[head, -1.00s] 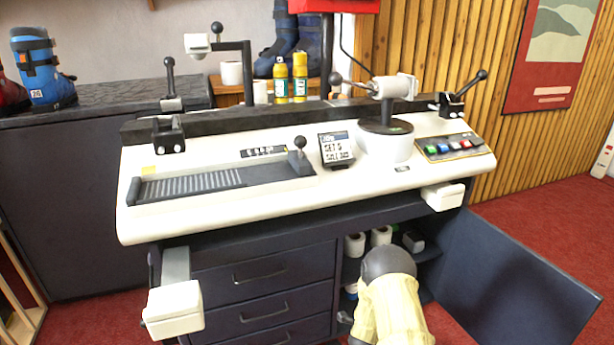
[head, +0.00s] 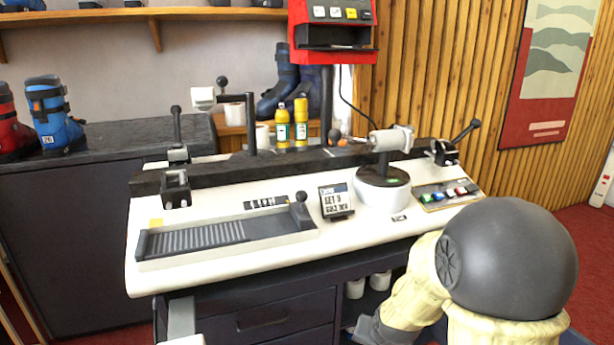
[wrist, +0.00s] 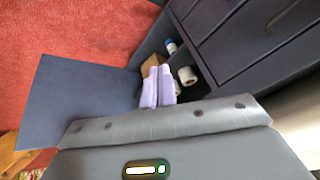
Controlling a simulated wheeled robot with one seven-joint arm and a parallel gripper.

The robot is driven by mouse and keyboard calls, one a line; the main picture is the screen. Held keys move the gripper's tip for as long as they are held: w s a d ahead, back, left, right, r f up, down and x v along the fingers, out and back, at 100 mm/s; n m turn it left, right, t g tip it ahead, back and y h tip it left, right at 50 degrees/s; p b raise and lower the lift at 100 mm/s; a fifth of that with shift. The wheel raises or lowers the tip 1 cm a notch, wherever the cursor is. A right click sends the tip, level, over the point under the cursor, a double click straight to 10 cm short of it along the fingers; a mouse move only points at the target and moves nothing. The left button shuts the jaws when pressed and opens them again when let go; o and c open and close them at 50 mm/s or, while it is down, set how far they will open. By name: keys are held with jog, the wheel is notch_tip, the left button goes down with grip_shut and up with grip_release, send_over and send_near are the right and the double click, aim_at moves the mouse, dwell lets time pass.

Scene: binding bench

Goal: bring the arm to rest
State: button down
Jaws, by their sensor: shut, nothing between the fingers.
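My arm (head: 420,285) shows at the lower right of the head view, with pale yellow links and a large dark grey joint in front of the bench. Its fingertips are not visible in the head view. In the wrist view my gripper (wrist: 159,71) has two lavender fingers lying side by side, shut and empty. They point toward the open cabinet under the bench, where a white roll (wrist: 187,75) shows just right of the fingertips. I cannot tell the exact gap between the fingers and the cabinet contents.
The white-topped bench (head: 350,236) stands close in front. The open cabinet door (wrist: 78,95) juts out left of the fingers in the wrist view. Red carpet (wrist: 75,30) beyond it is clear. A drawer unit (wrist: 240,45) stands to the right.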

jog(key=s+r+n+g+p, duration=0.1)
jog(key=s+r+n, duration=0.15)
jog(key=s, duration=0.45)
jog(key=s+r+n+g+p, duration=0.2)
jog(key=s+r, duration=0.2)
jog(key=s, duration=0.2)
jog(key=w+p+v, duration=0.2)
jog(key=p+v, duration=1)
jog(key=w+r+p+v, duration=0.1)
jog(key=w+p+v, duration=0.2)
jog(key=p+v, duration=0.9)
jog(key=w+p+v, duration=0.2)
jog(key=p+v, duration=1.1)
jog(key=shift+w+d+r, duration=0.15)
jog(key=shift+w+r, duration=0.1)
jog(key=shift+w, duration=0.2)
jog(key=shift+w, duration=0.1)
